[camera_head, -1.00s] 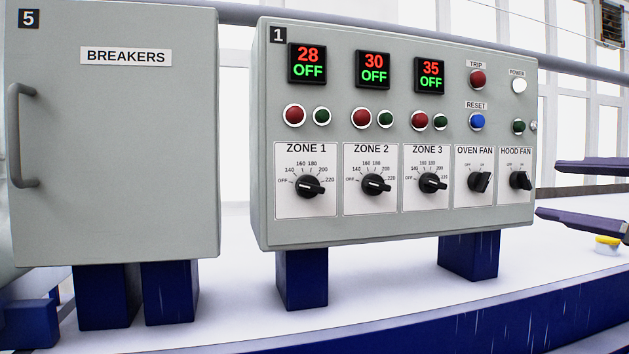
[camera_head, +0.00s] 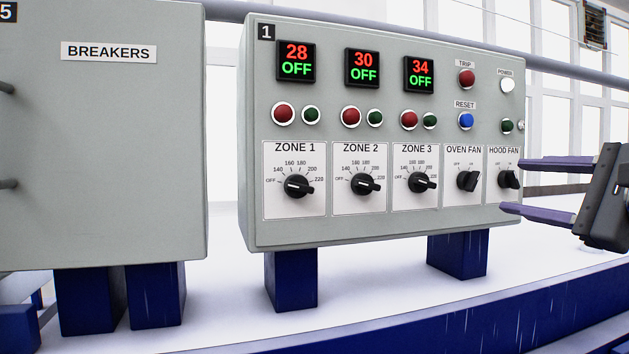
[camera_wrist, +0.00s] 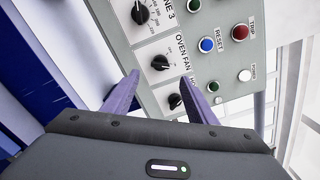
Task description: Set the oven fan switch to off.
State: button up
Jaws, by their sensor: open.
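The oven fan switch (camera_head: 468,181) is a black knob on a white plate at the right part of the grey control panel. Its handle is tilted in the head view, and it also shows in the wrist view (camera_wrist: 160,62). My gripper (camera_head: 510,185) is open, with its two purple fingers near the hood fan switch (camera_head: 509,179) at the panel's right edge. In the wrist view my fingers (camera_wrist: 166,97) lie on either side of the hood fan knob (camera_wrist: 175,101), with the oven fan knob beyond their tips. I cannot tell whether they touch the panel.
The panel (camera_head: 385,228) also has three zone knobs, displays and buttons. The trip button (camera_head: 467,78) and reset button (camera_head: 466,120) sit above the oven fan switch. A breakers cabinet (camera_head: 110,150) stands at the left. The white surface before the panel looks clear.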

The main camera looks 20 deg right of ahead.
aim_at(476, 182)
jog(key=shift+w+a, duration=0.1)
jog(key=shift+w, duration=4.85)
jog(key=shift+c, duration=0.3)
